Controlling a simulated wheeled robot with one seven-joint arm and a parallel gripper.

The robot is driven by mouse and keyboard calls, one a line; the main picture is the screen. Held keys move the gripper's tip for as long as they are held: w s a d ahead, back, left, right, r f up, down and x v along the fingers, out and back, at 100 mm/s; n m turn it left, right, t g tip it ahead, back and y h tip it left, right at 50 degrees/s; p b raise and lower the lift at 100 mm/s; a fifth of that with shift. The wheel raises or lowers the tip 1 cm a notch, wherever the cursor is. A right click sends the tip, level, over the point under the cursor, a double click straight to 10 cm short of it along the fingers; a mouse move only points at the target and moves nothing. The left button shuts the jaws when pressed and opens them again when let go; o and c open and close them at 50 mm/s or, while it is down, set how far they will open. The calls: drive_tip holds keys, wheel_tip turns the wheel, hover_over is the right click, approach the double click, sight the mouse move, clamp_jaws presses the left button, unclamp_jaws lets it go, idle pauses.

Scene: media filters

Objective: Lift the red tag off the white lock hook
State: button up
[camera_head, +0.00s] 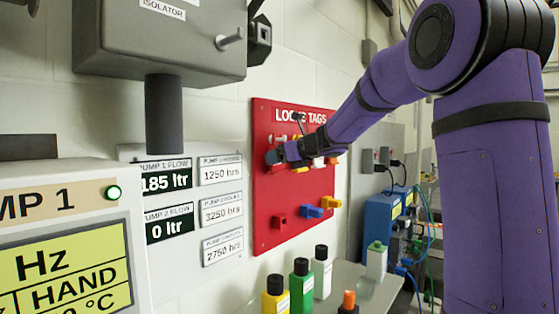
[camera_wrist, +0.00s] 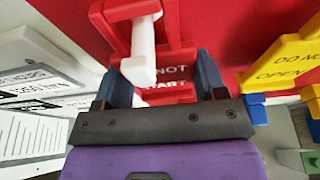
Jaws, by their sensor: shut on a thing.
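In the wrist view the red tag (camera_wrist: 178,52) carries white lettering, partly readable as "NOT". My gripper (camera_wrist: 160,88) has one finger on each side of the tag's lower part and is shut on it. The white lock hook (camera_wrist: 142,55) sticks out toward the camera through the tag's upper opening, so the tag still appears to hang around it. In the head view my gripper (camera_head: 277,156) is at the upper left of the red lock and tags board (camera_head: 272,222). There my gripper and arm hide the held tag.
A yellow tag (camera_wrist: 285,62) hangs close to the right of my gripper. Bottles, including a green one (camera_head: 301,285), stand below. A grey isolator box (camera_head: 160,45) juts out at upper left.

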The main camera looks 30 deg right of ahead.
drive_tip(key=shift+r, duration=0.25)
drive_tip(key=shift+s, duration=0.1)
idle(0.3)
drive_tip(key=v, duration=0.4)
drive_tip(key=shift+s+d+f, duration=0.1)
drive_tip(key=shift+d+f, duration=0.05)
drive_tip(key=shift+f, duration=0.05)
idle(0.8)
drive_tip(key=shift+s, duration=0.1)
drive_tip(key=s, duration=0.1)
drive_tip(key=s+d, duration=0.1)
drive_tip(key=s, duration=0.1)
drive_tip(key=s+d, duration=0.1)
drive_tip(key=s, duration=0.1)
drive_tip(key=shift+s+d, duration=0.15)
idle(0.6)
drive_tip(key=shift+s, duration=0.1)
idle(0.3)
